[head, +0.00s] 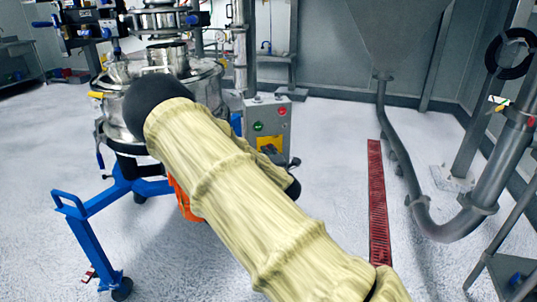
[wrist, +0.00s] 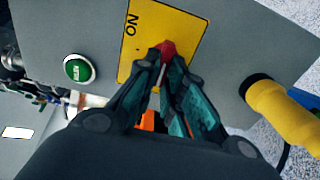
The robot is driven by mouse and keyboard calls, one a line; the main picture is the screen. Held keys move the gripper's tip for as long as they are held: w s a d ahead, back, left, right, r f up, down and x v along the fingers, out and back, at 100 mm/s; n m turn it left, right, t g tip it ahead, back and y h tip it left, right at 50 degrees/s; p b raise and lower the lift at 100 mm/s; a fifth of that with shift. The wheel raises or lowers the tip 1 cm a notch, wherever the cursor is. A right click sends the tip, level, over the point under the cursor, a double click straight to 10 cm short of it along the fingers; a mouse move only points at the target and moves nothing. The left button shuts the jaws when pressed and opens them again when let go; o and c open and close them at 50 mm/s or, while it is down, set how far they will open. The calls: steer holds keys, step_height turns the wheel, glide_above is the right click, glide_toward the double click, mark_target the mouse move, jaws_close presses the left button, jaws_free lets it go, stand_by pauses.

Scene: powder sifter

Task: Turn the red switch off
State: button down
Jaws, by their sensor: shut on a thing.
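The red switch (wrist: 168,47) sits on a yellow plate (wrist: 188,22) marked "ON" in the wrist view. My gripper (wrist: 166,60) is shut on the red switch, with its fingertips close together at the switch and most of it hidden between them. The grey control box (head: 283,133) shows in the head view, with the yellow plate low on its front. There my sleeved arm hides the gripper and the red switch.
A green button (wrist: 78,69) is left of the plate, and a yellow connector (wrist: 284,115) with a cable is at the right. The steel sifter (head: 205,80) on a blue frame (head: 85,240) stands beside the box.

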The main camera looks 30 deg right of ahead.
steer(key=shift+a+f, duration=0.1)
steer(key=c, duration=1.5)
jaws_free()
steer(key=v, duration=1.2)
